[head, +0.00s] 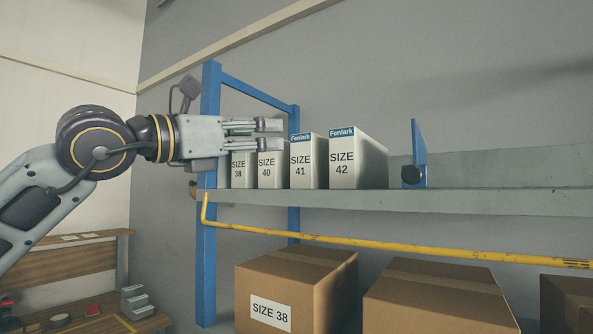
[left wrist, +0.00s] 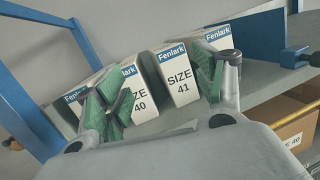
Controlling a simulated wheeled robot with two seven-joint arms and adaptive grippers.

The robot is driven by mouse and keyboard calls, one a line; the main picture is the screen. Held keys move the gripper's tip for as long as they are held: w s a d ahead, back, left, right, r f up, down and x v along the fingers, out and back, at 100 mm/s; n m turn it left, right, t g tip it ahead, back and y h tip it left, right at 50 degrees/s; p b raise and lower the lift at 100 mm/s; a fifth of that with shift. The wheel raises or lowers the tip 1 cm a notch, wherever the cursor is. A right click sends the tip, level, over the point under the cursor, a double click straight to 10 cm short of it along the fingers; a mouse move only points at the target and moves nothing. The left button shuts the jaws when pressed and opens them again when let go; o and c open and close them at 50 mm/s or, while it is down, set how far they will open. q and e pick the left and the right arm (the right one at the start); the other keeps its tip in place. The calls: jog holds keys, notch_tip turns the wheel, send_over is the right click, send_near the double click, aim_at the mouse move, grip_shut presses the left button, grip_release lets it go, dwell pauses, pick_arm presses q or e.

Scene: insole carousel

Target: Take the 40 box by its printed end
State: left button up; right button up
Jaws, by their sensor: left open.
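The 40 box (head: 267,172) is a white upright box on the shelf, its printed end facing out, between the 38 box (head: 239,172) and the 41 box (head: 307,172). My left gripper (head: 270,134) is open and empty, reaching in from the left at the height of the box tops. It hides the top of the 40 box in the head view. In the left wrist view the 40 box (left wrist: 142,106) and the 41 box (left wrist: 178,78) show between the green-padded fingers. The left finger covers part of the 40 box. My right gripper is not in view.
The 42 box (head: 357,165) stands right of the 41 box. A blue upright plate (head: 419,150) with a dark knob stands further right, with bare shelf (head: 500,197) beyond. A blue post (head: 209,250) is at the left. A yellow rail (head: 400,246) runs below, above cardboard cartons (head: 320,275).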

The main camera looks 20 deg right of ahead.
aim_at(266, 164)
pick_arm(q)
jog(key=w+a+f+n+t+y, duration=0.2)
jog(key=w+f+n+y, duration=0.1)
jog(key=w, duration=0.1)
jog(key=shift+w+a+f+n+y, duration=0.15)
jog(key=shift+w+f+n+y, duration=0.05)
jog(key=shift+f+n+y, duration=0.15)
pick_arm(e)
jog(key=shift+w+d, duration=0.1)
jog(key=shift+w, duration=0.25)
pick_arm(q)
jog(key=shift+s, duration=0.1)
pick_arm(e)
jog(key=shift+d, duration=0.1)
pick_arm(q)
jog(key=p+x, duration=0.1)
jog(key=x, duration=0.3)
jog(key=p+x, duration=0.1)
jog(key=x, duration=0.1)
jog(key=shift+w+d+r+p, duration=0.25)
jog(key=shift+w+p, duration=0.1)
jog(key=shift+x, duration=0.75)
jog(key=shift+f, duration=0.15)
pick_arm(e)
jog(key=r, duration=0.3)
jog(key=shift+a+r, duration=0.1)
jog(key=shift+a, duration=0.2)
